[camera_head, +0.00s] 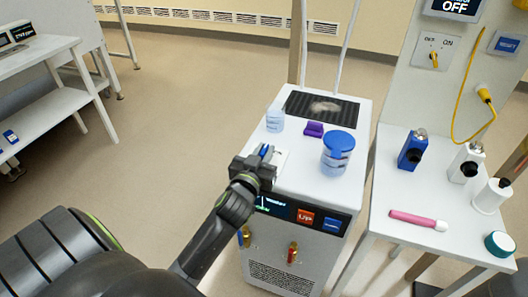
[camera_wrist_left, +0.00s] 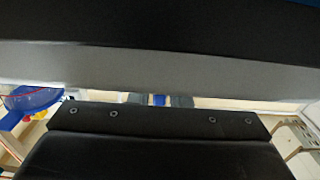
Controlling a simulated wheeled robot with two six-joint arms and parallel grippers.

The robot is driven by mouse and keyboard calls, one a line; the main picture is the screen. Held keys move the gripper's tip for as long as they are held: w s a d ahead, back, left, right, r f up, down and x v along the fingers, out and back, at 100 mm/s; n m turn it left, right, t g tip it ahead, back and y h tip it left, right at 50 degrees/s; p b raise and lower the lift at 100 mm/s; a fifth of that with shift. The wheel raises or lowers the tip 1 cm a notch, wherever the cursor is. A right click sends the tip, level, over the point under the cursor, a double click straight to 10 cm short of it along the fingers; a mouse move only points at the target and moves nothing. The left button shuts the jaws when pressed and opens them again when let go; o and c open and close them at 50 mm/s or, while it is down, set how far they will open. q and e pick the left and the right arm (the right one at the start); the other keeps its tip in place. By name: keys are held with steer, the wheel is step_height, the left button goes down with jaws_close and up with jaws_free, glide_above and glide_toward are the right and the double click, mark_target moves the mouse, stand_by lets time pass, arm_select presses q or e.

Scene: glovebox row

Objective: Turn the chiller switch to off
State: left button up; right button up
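The chiller (camera_head: 325,260) is a white cabinet in the middle of the head view, with a dark display and a red and a blue button on its front. My left gripper (camera_head: 264,156) is at the left front of its top, over a white plate (camera_head: 281,163). A small blue knob (camera_head: 267,150) shows between its fingertips; the fingers hide most of it and its setting is not readable. In the left wrist view the blue knob (camera_wrist_left: 160,100) sits between the close-set grey fingertips, which seem to touch it. My right gripper is not in view.
A blue-lidded jar (camera_head: 337,152), a small clear jar (camera_head: 275,119) and a purple block (camera_head: 314,129) stand on the chiller. To the right, a white table (camera_head: 390,188) holds several bottles and a pink tube. A panel behind it has a yellow OFF/ON switch (camera_head: 434,59).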

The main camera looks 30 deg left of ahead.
arm_select(q)
jaws_close()
steer(key=shift+d+f+n+y+b, duration=0.1)
steer(key=shift+f+n+y+b, duration=0.1)
steer(key=shift+n+y+b, duration=0.5)
steer(key=n+g+y+b, duration=0.1)
steer(key=y+b, duration=0.1)
steer(key=b, duration=0.1)
steer(key=shift+f+g+y, duration=0.1)
steer(key=shift+g+y, duration=0.2)
steer(key=n+g+y+b, duration=0.1)
steer(key=n+y+b, duration=0.1)
steer(key=y+b, duration=0.1)
steer(key=shift+n+g, duration=0.4)
steer(key=shift+r+n+g+y+b, duration=0.2)
steer(key=shift+n+g+y+b, duration=0.2)
steer(key=shift+g+y+b, duration=0.15)
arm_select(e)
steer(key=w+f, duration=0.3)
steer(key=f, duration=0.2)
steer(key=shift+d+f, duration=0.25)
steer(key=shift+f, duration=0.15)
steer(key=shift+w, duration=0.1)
